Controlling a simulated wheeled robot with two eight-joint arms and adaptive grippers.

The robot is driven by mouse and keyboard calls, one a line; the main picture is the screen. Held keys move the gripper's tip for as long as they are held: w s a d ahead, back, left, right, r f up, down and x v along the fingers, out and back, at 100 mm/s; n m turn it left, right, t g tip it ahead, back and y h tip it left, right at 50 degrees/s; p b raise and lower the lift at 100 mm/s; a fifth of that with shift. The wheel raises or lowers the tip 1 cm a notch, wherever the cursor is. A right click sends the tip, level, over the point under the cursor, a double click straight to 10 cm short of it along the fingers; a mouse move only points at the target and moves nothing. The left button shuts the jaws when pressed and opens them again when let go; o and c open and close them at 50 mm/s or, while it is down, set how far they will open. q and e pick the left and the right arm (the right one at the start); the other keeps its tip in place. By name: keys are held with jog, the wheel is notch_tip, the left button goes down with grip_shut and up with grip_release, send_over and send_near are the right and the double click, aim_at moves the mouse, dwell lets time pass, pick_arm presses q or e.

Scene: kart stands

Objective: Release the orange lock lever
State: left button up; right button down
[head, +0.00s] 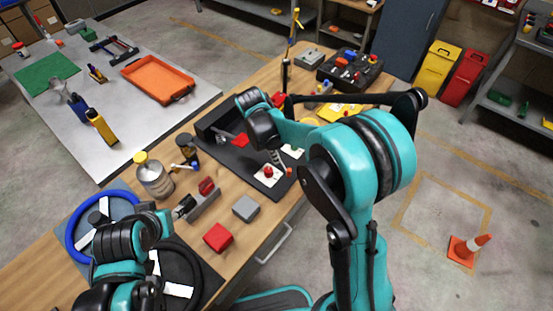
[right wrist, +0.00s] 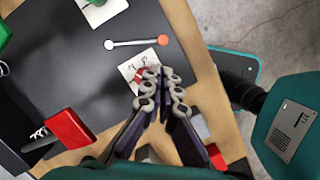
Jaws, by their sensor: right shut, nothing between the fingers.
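The orange-tipped lever (right wrist: 135,42) lies over the dark panel (right wrist: 80,70) in the right wrist view, a thin pale rod with a round orange end. In the head view its orange tip (head: 289,170) shows beside my fingers. My right gripper (right wrist: 165,82) is shut and empty, its fingertips below the lever in the right wrist view and apart from it in the picture. The fingertips partly cover a red button (right wrist: 140,76) on a white plate; that button also shows in the head view (head: 268,171).
A red block (right wrist: 70,130) stands at the panel's edge. A grey block (head: 246,208) and a red block (head: 218,237) lie on the wooden bench.

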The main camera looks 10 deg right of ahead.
aim_at(289, 169)
jog(key=b+x, duration=0.1)
jog(key=x, duration=0.7)
jog(key=shift+b, duration=0.35)
jog(key=shift+d+r+n, duration=0.1)
jog(key=shift+d+n, duration=0.4)
jog(key=shift+d+n+t+b, duration=0.45)
jog(key=shift+d+n, duration=0.45)
jog(key=shift+n, duration=0.2)
jog(key=d+n, duration=0.2)
jog(key=shift+w+n+t, duration=0.25)
jog(key=shift+w+n, duration=0.05)
jog(key=shift+w, duration=0.05)
jog(key=d+n, duration=0.1)
jog(key=w+d+n+b, duration=0.1)
jog(key=n, duration=0.1)
jog(key=shift+w+t+y, duration=0.15)
jog(key=shift+t+y, duration=0.15)
jog(key=shift+w+d, duration=0.4)
jog(key=shift+w, duration=0.1)
